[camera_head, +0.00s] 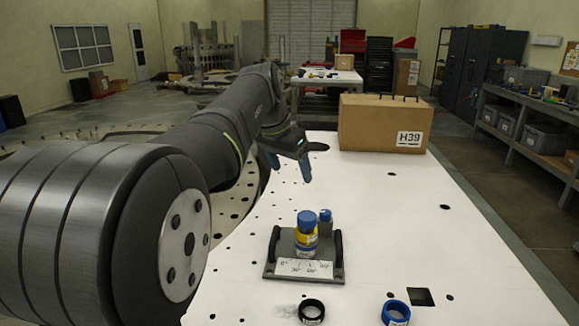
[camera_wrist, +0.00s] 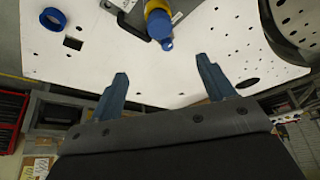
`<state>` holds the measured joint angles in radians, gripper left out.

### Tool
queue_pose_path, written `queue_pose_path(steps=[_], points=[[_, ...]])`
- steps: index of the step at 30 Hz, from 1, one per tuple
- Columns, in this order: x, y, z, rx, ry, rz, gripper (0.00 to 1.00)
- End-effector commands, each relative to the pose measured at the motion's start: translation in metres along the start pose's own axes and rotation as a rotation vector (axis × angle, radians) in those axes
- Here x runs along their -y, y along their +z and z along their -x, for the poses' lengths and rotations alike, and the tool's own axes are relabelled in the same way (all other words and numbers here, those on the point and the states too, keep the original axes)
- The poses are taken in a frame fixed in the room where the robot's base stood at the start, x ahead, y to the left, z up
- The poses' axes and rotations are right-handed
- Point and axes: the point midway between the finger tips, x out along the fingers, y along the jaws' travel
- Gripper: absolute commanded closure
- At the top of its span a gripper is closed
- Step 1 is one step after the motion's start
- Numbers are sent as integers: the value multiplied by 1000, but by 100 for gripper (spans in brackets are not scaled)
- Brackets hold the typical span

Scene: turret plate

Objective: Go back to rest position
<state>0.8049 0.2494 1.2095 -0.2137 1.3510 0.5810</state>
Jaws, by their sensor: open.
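My gripper (camera_head: 290,165) hangs over the far left part of the white table (camera_head: 400,220), in front of and left of the cardboard box. Its two blue fingers are spread apart with nothing between them, as the wrist view (camera_wrist: 163,90) also shows. A dark turret plate (camera_head: 328,272) with side handles and a white scale label sits on the near part of the table. A yellow and blue turret (camera_head: 306,234) stands upright on it. A smaller grey piece with a blue top (camera_head: 325,216) stands just behind. My gripper is apart from all of these.
A cardboard box (camera_head: 382,124) labelled H39 stands at the table's back. A black ring (camera_head: 311,311) and a blue ring (camera_head: 396,313) lie at the near edge, beside a square hole (camera_head: 422,297). The table's right side is clear. Shelves (camera_head: 530,125) stand further right.

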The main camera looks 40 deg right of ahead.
Motion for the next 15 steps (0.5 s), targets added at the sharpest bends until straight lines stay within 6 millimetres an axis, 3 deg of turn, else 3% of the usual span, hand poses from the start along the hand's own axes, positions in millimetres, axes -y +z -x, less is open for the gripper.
queue_pose_path(steps=[8,15], points=[[0,0,-14,2,2,0,25],[-1,1,-58,4,3,0,25]])
